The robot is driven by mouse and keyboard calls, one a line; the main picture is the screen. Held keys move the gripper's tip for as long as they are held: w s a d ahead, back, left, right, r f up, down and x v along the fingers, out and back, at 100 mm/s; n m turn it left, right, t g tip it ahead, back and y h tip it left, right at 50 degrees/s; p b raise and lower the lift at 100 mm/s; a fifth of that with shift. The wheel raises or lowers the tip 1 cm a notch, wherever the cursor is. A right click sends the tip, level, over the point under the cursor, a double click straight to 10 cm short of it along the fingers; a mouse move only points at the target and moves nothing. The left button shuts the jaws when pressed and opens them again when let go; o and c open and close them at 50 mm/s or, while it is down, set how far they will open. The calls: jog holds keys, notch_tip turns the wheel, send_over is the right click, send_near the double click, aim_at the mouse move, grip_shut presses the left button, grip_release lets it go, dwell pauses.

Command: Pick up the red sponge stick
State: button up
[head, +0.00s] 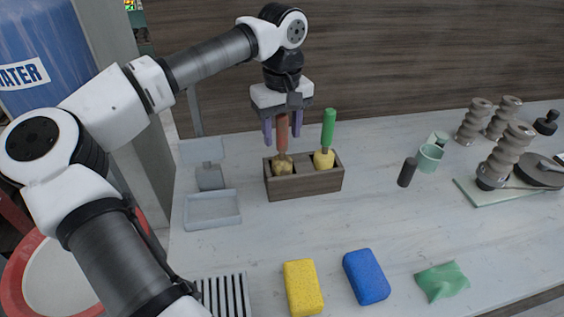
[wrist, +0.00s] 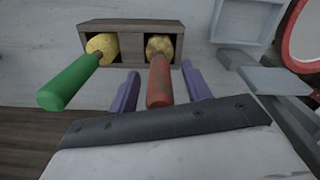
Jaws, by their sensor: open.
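The red sponge stick (head: 282,133) stands upright in the left compartment of a wooden holder (head: 309,185), its yellow sponge end down. In the wrist view the red handle (wrist: 159,82) points toward the camera. My gripper (head: 282,130) is above the holder, open, with its purple fingers on either side of the red handle. In the wrist view the fingers (wrist: 160,90) show gaps beside the handle, clearer on the right; contact cannot be told. A green sponge stick (head: 328,130) stands in the right compartment, and shows on the left in the wrist view (wrist: 70,80).
A yellow sponge (head: 303,287), a blue sponge (head: 366,276) and a green cloth (head: 442,281) lie at the front. A grey tray (head: 212,209) is left of the holder. The table's middle is clear.

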jog(key=shift+f, duration=0.45)
grip_shut()
jog(key=shift+r, duration=0.1)
